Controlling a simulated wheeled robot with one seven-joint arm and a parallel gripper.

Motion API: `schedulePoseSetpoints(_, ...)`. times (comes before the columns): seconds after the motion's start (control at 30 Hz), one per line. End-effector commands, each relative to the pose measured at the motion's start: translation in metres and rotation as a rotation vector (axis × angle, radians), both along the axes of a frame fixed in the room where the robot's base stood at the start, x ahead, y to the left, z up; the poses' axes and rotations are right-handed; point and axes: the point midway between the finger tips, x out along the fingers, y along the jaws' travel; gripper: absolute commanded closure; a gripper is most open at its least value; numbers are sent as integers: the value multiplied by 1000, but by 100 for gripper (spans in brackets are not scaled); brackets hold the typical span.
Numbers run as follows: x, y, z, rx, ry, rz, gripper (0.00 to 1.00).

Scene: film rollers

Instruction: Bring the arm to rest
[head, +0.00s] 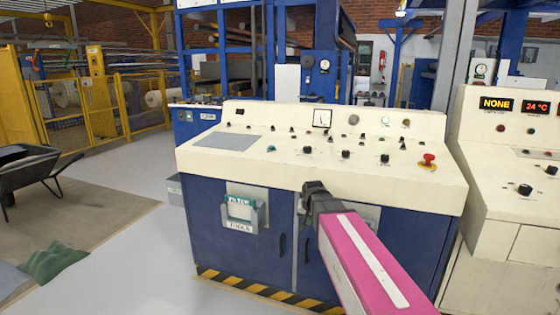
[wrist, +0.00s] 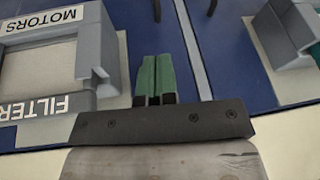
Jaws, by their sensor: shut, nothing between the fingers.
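My gripper (wrist: 153,97) shows in the wrist view with its two green fingertips together and nothing between them. In the head view my pink arm reaches in from the lower right, and its dark gripper end (head: 318,200) is in front of the console's blue doors. The fingertips are hard to make out there. The console (head: 330,172) has a cream top with knobs, a dial and a red button. A grey holder (wrist: 90,60) with the words MOTORS and FILTER lies left of my fingers in the wrist view. I cannot tell the gap to the doors.
A second cream console (head: 500,190) with lit displays stands at the right. A black wheelbarrow (head: 28,170) and a green heap (head: 55,262) are at the left. Yellow fencing (head: 100,105) stands behind. The grey floor (head: 140,240) left of the console is clear.

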Motion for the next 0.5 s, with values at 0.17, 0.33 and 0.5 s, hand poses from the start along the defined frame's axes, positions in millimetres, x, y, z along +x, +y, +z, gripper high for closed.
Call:
schedulePoseSetpoints(0.17,-73,-35,-61,-41,144,69,100)
schedulePoseSetpoints(0.33,-131,-59,-101,-59,261,136,100)
schedulePoseSetpoints(0.5,-166,-71,-122,-62,333,182,100)
